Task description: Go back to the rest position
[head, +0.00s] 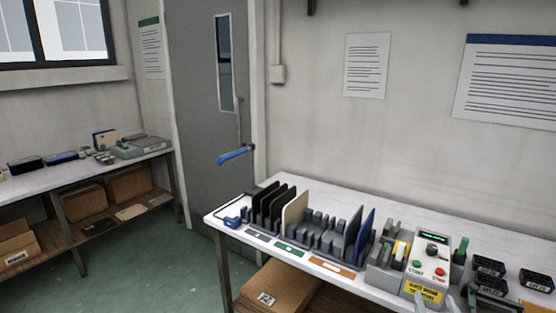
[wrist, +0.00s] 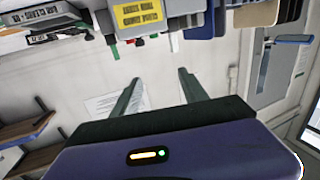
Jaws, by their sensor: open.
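My gripper (wrist: 160,75) is open in the wrist view, its two dark fingers apart with nothing between them. Two pale tips at the bottom edge of the head view look like its fingers (head: 461,299), just in front of the control box (head: 428,262). The box has a green display, a knob, green and red buttons and a yellow label; it also shows upside down at the top of the wrist view (wrist: 138,16). Most of my arm is out of view. I cannot tell whether the fingertips touch anything.
The white table (head: 218,217) bears a grey rack (head: 325,247) with black, cream and blue panels. Black labelled trays (head: 537,280) stand at the right. A door with a blue handle (head: 236,155) is behind. Green floor is free at the left, before a side bench (head: 80,165).

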